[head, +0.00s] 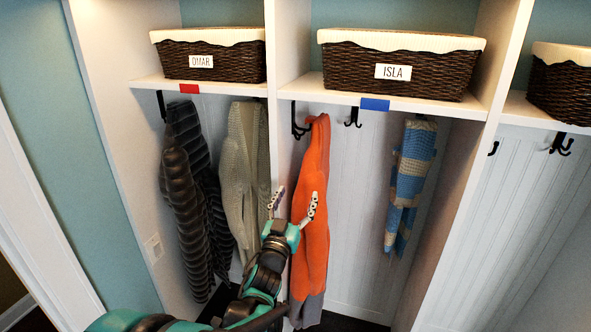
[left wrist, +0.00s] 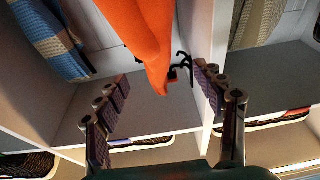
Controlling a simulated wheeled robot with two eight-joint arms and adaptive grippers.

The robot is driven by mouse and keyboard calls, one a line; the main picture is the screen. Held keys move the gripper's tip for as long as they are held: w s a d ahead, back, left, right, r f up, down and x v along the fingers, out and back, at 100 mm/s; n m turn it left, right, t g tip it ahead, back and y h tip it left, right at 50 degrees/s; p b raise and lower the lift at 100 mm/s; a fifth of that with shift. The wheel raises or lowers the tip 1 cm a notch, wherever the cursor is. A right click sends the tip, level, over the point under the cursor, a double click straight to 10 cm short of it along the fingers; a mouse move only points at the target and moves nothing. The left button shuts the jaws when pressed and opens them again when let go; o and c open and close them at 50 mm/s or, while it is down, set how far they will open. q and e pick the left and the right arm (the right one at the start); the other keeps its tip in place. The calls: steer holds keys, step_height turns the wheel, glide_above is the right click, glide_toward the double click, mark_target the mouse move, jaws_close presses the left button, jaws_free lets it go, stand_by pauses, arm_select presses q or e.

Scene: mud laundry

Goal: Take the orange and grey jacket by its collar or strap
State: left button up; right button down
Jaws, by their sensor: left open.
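The orange and grey jacket (head: 314,200) hangs from a black hook in the middle cubby, below the ISLA basket. It is orange above with a grey lower part. In the left wrist view the jacket's orange cloth (left wrist: 148,35) hangs with its narrow collar end near the hook (left wrist: 183,65), between and beyond my fingertips. My left gripper (head: 293,204) is open and empty, in front of the jacket at about its middle height in the head view. It also shows open in the left wrist view (left wrist: 160,95). My right gripper is not in view.
A dark puffy jacket (head: 190,180) and a pale grey garment (head: 243,180) hang in the left cubby. White dividers separate the cubbies; baskets (head: 393,62) stand on the shelf above.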

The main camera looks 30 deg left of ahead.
mark_target(309, 165)
arm_select(q)
steer(key=shift+t+h, duration=0.3)
steer(key=x, duration=0.4)
steer(key=p+x, duration=0.1)
steer(key=x, duration=0.3)
steer(key=r+p+x, duration=0.1)
steer(key=x, duration=0.3)
steer(key=shift+d+r, duration=0.1)
